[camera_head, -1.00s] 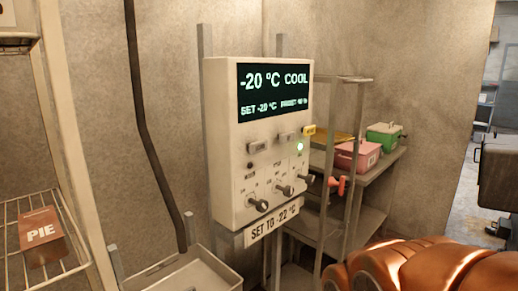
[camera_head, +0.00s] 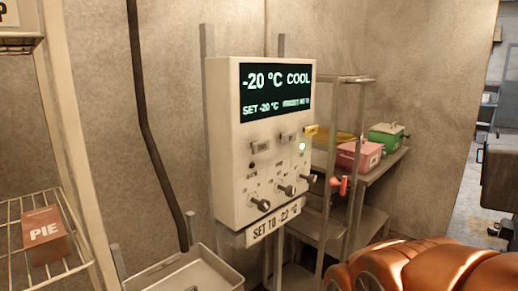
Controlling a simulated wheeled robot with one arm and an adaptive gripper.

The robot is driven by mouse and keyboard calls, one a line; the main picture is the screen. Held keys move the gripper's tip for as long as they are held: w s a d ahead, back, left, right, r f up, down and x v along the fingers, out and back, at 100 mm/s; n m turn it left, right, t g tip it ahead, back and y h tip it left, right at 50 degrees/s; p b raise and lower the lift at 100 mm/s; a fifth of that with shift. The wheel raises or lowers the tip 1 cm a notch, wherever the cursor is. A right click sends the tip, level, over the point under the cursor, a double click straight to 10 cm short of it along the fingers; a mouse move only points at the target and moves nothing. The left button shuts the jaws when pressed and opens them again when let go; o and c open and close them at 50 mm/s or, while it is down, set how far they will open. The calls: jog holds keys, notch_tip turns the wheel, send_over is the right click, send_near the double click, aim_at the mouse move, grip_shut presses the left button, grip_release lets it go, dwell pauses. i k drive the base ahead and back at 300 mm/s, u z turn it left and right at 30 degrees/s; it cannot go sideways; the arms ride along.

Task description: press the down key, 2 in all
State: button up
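The control panel (camera_head: 225,150) is a pale box on posts, upright in the middle of the head camera view. Its dark display (camera_head: 275,90) reads "-20 °C COOL" and "SET -20 °C", with smaller blurred text beside it. Small keys (camera_head: 260,147) sit in a row under the display; their labels are too small to tell which is the down key. Knobs (camera_head: 286,190) stick out along the lower part. A label (camera_head: 274,222) below reads "SET TO -22 °C". My gripper is not in view.
A wire rack (camera_head: 20,240) holds a PIE box (camera_head: 45,232) at the left. An empty-looking tray (camera_head: 190,275) stands below the panel. Shelves at the right hold a pink box (camera_head: 359,155) and a green box (camera_head: 386,135). My orange arm fills the lower right.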

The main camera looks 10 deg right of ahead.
aim_at(257, 147)
jog(key=u, duration=3.3)
jog(key=k, duration=1.5)
jog(key=z, duration=0.5)
